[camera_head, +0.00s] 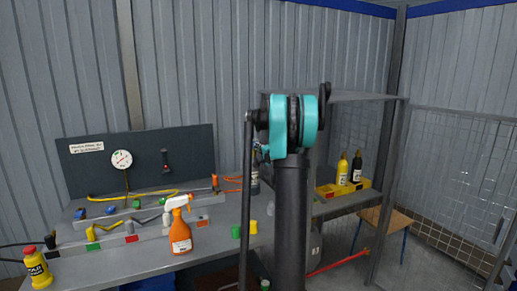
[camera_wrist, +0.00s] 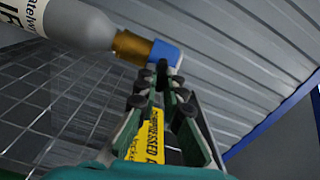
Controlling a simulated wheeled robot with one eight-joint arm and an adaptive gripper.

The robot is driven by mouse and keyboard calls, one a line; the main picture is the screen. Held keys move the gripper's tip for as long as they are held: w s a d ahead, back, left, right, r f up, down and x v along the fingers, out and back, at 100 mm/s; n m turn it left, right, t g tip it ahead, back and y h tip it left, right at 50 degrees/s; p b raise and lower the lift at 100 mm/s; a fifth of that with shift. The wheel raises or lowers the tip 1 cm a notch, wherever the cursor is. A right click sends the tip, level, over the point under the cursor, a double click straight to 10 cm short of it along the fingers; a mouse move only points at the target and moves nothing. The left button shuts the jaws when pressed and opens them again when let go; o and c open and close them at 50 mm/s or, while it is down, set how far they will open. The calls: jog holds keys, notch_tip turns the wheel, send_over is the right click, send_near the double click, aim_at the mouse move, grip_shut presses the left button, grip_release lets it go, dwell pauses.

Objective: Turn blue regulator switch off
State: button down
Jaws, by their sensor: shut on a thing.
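The blue regulator switch (camera_wrist: 165,52) sits at the end of a brass fitting (camera_wrist: 130,46) on a grey cylinder (camera_wrist: 80,22) with a white label, in the upper left of the wrist view. My gripper (camera_wrist: 168,72) has its fingertips close together at the lower edge of the blue switch and is shut on it. The fingers hide part of the contact. In the head view my arm blocks the gripper, and I cannot make out the switch for certain there.
A yellow label (camera_wrist: 150,142) shows between my fingers. A gauge (camera_head: 122,160) is on the backboard. A mesh fence (camera_head: 455,170) stands right.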

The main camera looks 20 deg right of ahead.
jog(key=shift+m, duration=1.1)
jog(key=c, duration=1.6)
grip_release()
jog(key=shift+c, duration=0.2)
jog(key=s, duration=1.2)
jog(key=shift+d, duration=0.25)
jog(key=shift+a+f, duration=0.1)
jog(key=shift+a, duration=0.05)
